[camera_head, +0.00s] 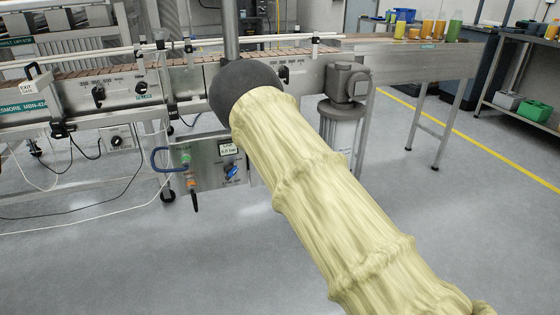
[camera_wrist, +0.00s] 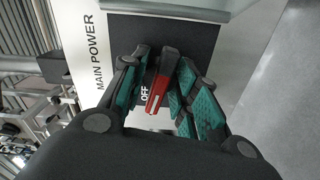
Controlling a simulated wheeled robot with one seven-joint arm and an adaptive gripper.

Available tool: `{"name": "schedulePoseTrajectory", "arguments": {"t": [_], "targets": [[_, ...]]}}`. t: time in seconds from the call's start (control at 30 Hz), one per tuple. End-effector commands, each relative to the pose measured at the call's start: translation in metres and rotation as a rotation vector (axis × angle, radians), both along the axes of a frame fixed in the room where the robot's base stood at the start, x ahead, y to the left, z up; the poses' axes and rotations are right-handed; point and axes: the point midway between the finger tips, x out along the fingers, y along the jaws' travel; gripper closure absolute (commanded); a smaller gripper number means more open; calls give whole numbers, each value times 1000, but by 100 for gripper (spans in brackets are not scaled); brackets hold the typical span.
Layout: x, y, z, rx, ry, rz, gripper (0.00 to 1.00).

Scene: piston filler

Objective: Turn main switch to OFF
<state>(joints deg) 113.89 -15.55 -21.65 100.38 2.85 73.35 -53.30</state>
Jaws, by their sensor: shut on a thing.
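The main switch (camera_wrist: 162,82) shows in the wrist view as a red handle with a white stripe and dark sides. The word OFF (camera_wrist: 144,95) shows just left of the handle's red, white-striped end. My gripper (camera_wrist: 164,70) is shut on the switch, with a green-padded finger on each side of the handle. In the head view my arm and its dark wrist cover the gripper and the switch.
In the head view a conveyor (camera_head: 200,62) runs across the back. A control box (camera_head: 209,166) with a blue knob hangs under it. A grey motor (camera_head: 347,83) sits right of my wrist. A table (camera_head: 520,50) stands at right. The front floor is clear.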

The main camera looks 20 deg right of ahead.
Motion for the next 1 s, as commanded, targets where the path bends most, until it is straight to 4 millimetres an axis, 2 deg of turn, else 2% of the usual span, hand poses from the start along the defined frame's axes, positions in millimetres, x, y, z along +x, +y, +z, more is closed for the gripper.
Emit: {"name": "schedulePoseTrajectory", "arguments": {"t": [0.4,0.97,1.0], "targets": [[0,0,0,-190,-6,0,94],[0,-2,-1,-217,-6,-2,94],[0,-2,-1,-217,-6,-2,65]]}}
